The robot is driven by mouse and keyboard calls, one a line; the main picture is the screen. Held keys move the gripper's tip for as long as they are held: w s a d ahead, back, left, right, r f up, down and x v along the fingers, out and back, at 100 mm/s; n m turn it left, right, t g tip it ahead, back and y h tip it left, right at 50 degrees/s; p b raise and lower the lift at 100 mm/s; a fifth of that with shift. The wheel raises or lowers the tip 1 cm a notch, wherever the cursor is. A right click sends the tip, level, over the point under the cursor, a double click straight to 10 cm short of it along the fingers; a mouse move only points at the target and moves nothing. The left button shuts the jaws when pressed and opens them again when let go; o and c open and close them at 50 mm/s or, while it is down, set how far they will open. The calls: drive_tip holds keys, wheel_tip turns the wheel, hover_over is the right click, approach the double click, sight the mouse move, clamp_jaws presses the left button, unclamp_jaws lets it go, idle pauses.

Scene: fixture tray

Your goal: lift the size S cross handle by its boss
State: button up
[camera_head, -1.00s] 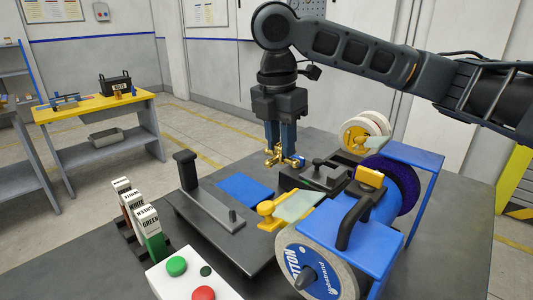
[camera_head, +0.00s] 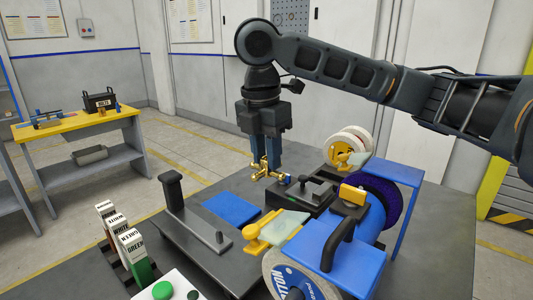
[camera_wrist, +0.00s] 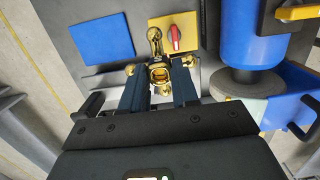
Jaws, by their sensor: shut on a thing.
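A brass cross handle (camera_head: 262,171) is at my gripper (camera_head: 266,160), which points straight down over the dark work plate. In the wrist view my gripper (camera_wrist: 158,88) has its two dark blue fingers on either side of the handle's round boss (camera_wrist: 159,75), shut on it. One brass arm of the handle (camera_wrist: 156,42) reaches away from the fingers, and others stick out to the left and right past the fingertips. No size mark is readable. The handle's underside is hidden, so I cannot tell whether it is clear of the plate.
A blue mat (camera_head: 231,208) lies left of the handle. A yellow pad with a red lever (camera_wrist: 175,39) is just beyond it in the wrist view. A black post (camera_head: 173,204) stands at left. A blue buffing machine (camera_head: 377,217) and a dark fixture block (camera_head: 302,199) stand at right.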

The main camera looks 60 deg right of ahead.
wheel_tip(320, 180, up, 3)
drive_tip(key=p, duration=0.2)
drive_tip(key=shift+r+p, duration=0.2)
drive_tip(key=shift+p, duration=0.1)
drive_tip(key=shift+f, duration=0.1)
